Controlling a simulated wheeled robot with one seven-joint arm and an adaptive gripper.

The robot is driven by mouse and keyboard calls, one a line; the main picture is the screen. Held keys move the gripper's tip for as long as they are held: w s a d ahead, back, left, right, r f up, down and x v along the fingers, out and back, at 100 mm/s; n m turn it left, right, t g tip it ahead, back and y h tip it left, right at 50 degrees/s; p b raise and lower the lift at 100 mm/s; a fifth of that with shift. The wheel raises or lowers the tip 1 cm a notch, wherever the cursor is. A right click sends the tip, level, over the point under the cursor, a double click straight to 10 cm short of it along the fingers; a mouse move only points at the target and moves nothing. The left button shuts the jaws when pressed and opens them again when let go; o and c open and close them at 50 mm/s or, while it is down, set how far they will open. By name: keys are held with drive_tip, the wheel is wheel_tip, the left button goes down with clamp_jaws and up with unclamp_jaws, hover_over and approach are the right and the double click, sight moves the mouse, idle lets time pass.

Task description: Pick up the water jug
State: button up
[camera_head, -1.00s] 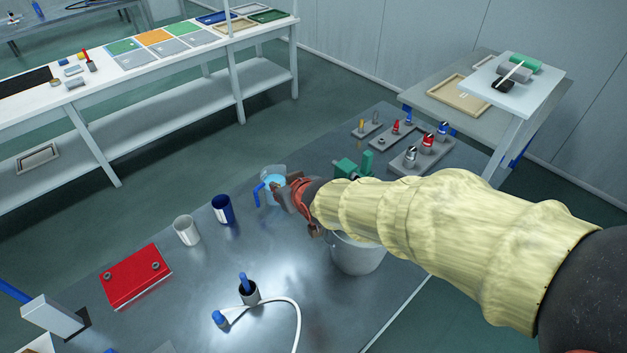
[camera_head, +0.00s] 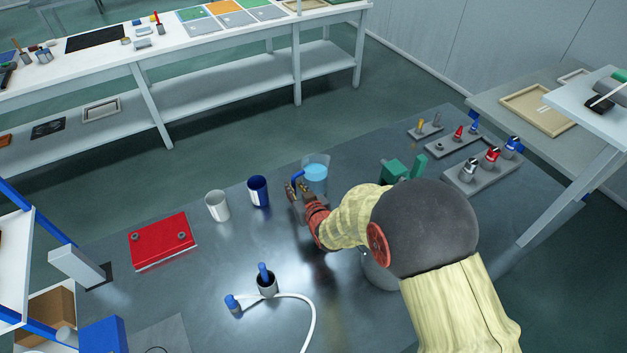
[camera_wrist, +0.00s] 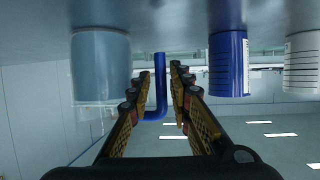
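The water jug (camera_head: 316,178) is a clear vessel with light blue water and a blue handle (camera_head: 297,175) on its left side. It stands upright on the dark metal table. In the wrist view, which is upside down, the jug (camera_wrist: 101,68) is at the left and its handle (camera_wrist: 161,85) shows between my fingers. My gripper (camera_head: 291,187) is beside the handle, on the near left side of the jug. In the wrist view my gripper (camera_wrist: 160,80) is open, with a finger on each side of the handle and visible gaps. I cannot tell if the fingertips reach past it.
A blue cup (camera_head: 258,191) and a white cup (camera_head: 217,206) stand left of my gripper. A red box (camera_head: 161,240) lies farther left. A dark holder with a blue-topped piece (camera_head: 266,282) and white hose is nearer. Green blocks (camera_head: 402,169) stand right of the jug.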

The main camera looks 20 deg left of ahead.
drive_tip(key=b+x, duration=0.1)
drive_tip(key=x, duration=0.2)
drive_tip(key=b+x, duration=0.1)
drive_tip(key=x, duration=0.1)
drive_tip(key=shift+w+a, duration=0.3)
drive_tip(key=shift+a, duration=0.05)
drive_tip(key=shift+c, duration=0.6)
clamp_jaws()
drive_tip(key=shift+r, duration=0.15)
